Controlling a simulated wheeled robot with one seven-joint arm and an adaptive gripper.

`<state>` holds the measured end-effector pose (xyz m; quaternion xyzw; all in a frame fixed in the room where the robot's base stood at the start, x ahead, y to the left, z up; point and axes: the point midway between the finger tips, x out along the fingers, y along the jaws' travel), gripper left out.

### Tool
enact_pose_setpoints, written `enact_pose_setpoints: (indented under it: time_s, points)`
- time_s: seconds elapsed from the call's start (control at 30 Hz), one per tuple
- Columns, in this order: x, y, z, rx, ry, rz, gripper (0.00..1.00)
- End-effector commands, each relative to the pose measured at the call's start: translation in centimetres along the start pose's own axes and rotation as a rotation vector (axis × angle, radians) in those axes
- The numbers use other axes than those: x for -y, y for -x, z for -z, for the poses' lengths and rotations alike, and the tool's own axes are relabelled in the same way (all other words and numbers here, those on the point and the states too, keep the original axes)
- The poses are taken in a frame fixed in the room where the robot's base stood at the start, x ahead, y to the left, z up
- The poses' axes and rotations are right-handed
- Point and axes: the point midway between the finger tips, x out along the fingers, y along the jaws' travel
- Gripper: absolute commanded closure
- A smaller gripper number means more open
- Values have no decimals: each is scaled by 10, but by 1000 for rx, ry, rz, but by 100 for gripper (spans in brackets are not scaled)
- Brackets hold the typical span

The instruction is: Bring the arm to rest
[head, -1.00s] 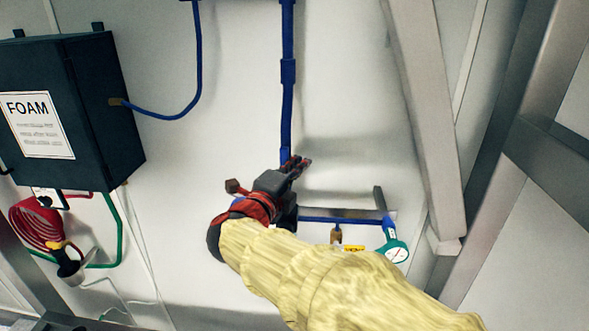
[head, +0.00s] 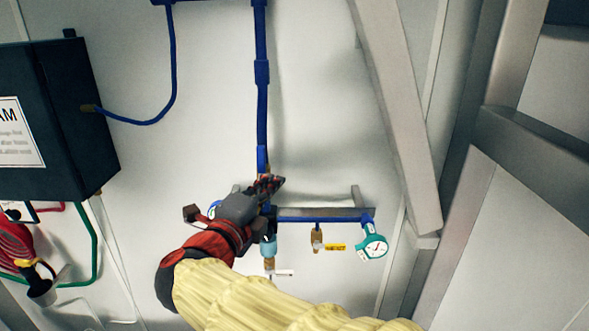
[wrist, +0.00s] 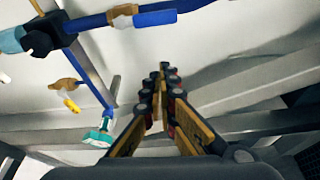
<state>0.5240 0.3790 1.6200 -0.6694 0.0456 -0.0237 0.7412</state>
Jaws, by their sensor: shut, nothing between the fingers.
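My gripper (head: 270,186) is shut and empty in the head view, in front of the white wall near the lower end of the vertical blue pipe (head: 262,110). My arm, in a yellow sleeve, reaches up to it from the lower right. In the wrist view my gripper (wrist: 164,75) points away from the camera with its fingertips together. Nothing shows between the fingers. The gripper overlaps the pipe in the head view; I cannot tell whether they touch.
A horizontal blue pipe (head: 320,218) carries a brass valve with a yellow handle (head: 333,246) and a teal gauge (head: 373,246). A black box (head: 70,130) hangs at the left, with a red coiled hose (head: 15,245) below. A grey slanted beam (head: 395,110) stands at the right.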

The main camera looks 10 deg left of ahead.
Motion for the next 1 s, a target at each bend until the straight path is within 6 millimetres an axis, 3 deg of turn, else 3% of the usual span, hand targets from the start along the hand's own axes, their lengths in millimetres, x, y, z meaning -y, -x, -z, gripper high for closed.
enact_pose_setpoints:
  time_s: [0.17,0.3,0.43,0.5,0.57,0.67,0.77,1.0]
  points:
    - [-6,1,-12,46,39,-24,100]
    - [-28,11,-64,257,162,-61,100]
    - [-64,45,-117,545,365,-87,100]
    - [-82,70,-133,696,478,-92,100]
    - [-100,88,-135,811,578,-96,100]
    - [-133,113,-120,979,751,-108,100]
    - [-170,132,-83,1119,930,-134,100]
    - [-254,155,59,1313,1314,-273,100]
